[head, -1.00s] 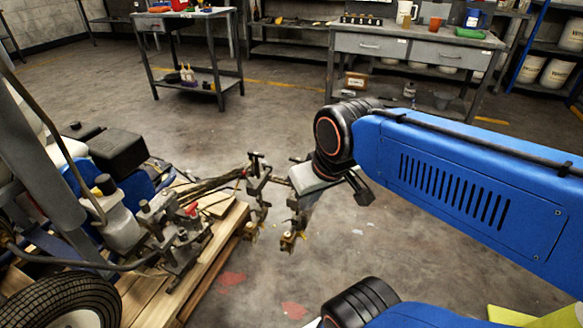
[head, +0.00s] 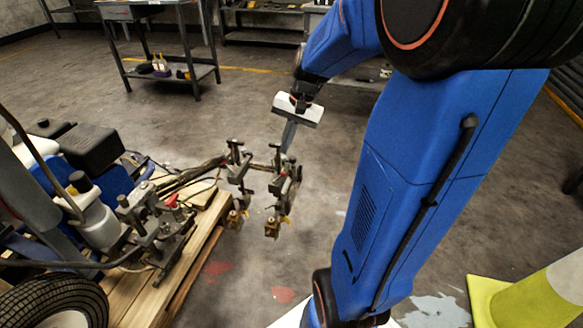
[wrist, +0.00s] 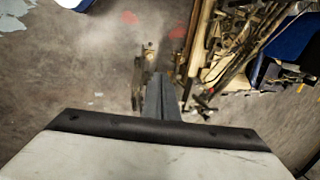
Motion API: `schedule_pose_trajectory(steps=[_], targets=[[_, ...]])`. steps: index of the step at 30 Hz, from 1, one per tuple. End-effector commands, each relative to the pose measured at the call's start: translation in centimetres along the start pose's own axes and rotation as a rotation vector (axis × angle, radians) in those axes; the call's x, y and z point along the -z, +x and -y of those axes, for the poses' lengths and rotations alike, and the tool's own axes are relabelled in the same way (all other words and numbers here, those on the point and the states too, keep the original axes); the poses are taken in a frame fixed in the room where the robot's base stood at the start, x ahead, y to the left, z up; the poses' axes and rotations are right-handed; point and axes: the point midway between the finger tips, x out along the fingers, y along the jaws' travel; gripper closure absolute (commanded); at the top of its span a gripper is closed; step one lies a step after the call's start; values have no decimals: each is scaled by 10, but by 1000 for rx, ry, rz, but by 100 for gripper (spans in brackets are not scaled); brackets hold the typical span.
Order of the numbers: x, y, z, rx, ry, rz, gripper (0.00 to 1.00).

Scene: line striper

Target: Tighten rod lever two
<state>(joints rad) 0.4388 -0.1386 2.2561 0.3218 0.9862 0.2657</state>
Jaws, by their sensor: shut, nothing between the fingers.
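The line striper (head: 70,185) stands at the left of the head view. A rod reaches from it to two upright clamp assemblies, the nearer-left one (head: 238,165) and the right one (head: 284,188), each with a brass-coloured end low down. I cannot tell which lever is number two. My gripper (head: 287,148) is shut and empty, pointing down just behind the top of the right assembly. Whether it touches is unclear. In the wrist view my gripper's fingers (wrist: 158,82) are together, beside a clamp assembly (wrist: 140,85) partly hidden behind them.
The striper rests on a wooden pallet (head: 190,262). A yellow and grey object (head: 545,298) stands at the lower right. A metal cart (head: 165,70) is at the back left. The concrete floor between is mostly open.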

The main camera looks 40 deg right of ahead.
Motion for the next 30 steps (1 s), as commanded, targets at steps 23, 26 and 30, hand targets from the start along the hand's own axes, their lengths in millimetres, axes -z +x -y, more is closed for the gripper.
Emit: schedule_pose_trajectory(steps=[23, 26, 30], targets=[[173, 82, -73, 101, 618, 171, 100], [176, 86, -76, 103, 631, 175, 100], [174, 98, -74, 103, 632, 178, 100]])
